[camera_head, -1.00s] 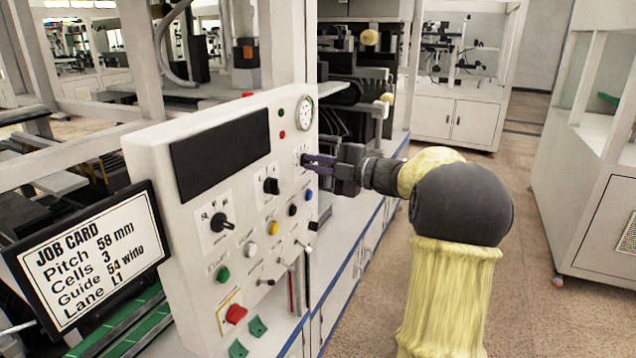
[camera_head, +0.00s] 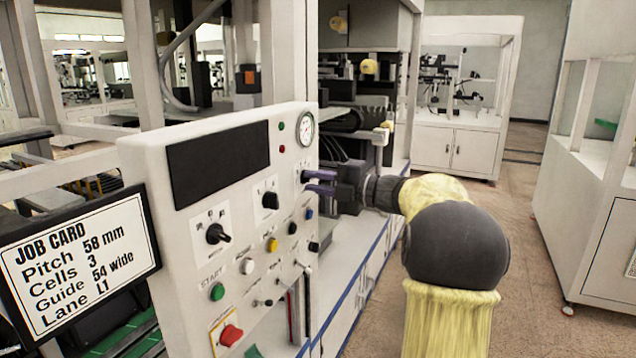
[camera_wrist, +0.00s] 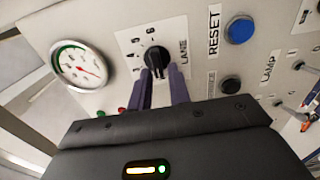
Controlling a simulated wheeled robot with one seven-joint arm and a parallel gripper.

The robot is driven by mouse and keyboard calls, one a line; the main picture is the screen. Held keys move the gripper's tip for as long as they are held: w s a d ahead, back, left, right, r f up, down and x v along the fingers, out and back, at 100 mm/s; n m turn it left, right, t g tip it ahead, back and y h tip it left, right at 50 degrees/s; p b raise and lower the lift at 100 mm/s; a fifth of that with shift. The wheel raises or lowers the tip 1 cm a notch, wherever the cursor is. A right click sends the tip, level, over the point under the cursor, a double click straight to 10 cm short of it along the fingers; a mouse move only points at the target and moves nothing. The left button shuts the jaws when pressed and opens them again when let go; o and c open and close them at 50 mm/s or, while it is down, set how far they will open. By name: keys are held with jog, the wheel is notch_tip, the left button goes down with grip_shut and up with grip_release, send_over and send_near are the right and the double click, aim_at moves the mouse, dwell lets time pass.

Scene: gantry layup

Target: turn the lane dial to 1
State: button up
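The lane dial (camera_wrist: 157,58) is a black knob on a white plate marked LANE in the wrist view. Its small numbers are partly hidden and its setting is hard to read. In the head view the dial (camera_head: 304,176) is at the panel's upper right, partly behind my fingers. My gripper (camera_wrist: 160,72) has two purple fingers apart, tips at the near edge of the dial, one to each side of the knob's lower part. I cannot tell whether they touch it. The job card (camera_head: 80,262) reads Lane L1.
The control panel (camera_head: 150,170) carries two other black dials (camera_head: 217,233) (camera_head: 270,199), several push buttons and a red button (camera_head: 231,335). A pressure gauge (camera_wrist: 82,66) is left of the lane dial in the wrist view; a blue RESET button (camera_wrist: 240,30) is to its right.

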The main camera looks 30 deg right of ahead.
jog(key=shift+o, duration=0.9)
jog(key=b+v, duration=0.1)
jog(key=v, duration=1.6)
jog(key=shift+d, duration=0.2)
